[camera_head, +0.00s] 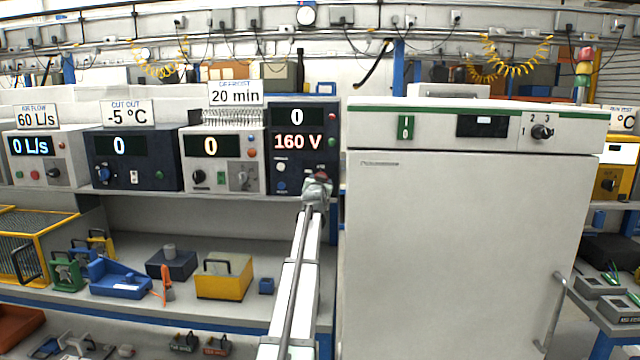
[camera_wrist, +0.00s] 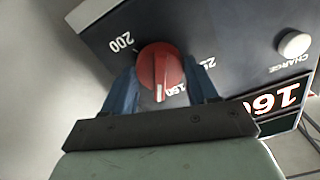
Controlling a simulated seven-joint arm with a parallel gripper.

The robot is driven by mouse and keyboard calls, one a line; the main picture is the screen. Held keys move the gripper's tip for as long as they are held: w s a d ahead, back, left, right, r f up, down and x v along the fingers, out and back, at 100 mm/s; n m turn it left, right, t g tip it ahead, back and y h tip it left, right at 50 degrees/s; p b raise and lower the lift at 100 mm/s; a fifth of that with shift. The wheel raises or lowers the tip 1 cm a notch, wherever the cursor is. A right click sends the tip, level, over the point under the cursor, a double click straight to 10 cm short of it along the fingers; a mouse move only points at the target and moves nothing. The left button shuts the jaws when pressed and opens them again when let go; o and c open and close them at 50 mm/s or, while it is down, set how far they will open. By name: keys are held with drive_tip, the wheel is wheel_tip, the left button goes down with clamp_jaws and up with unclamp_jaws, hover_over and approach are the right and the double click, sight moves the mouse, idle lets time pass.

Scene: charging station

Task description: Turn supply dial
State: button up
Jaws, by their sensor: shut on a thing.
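The supply dial is a red round knob (camera_wrist: 161,68) on a dark panel in the wrist view. Its white pointer line sits beside a label reading 160; 200 and a partly hidden label starting with 2 are also printed around it. My gripper (camera_wrist: 162,80) has one blue finger on each side of the knob and is shut on it. In the head view my gripper (camera_head: 317,190) is at the lower right of the dark supply unit (camera_head: 288,168), which shows 0 and 160 V; the gripper mostly hides the knob there.
A white CHARGE button (camera_wrist: 294,44) is on the same panel. A beige instrument (camera_head: 196,160) stands to the unit's left, and a large white cabinet (camera_head: 460,230) close to its right. Tools and boxes, including a yellow box (camera_head: 222,284), lie on the shelf below.

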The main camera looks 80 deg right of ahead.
drive_tip(key=o, duration=1.1)
drive_tip(key=shift+c, duration=0.2)
drive_tip(key=shift+a, duration=0.1)
drive_tip(key=a, duration=1.3)
drive_tip(key=shift+a, duration=0.35)
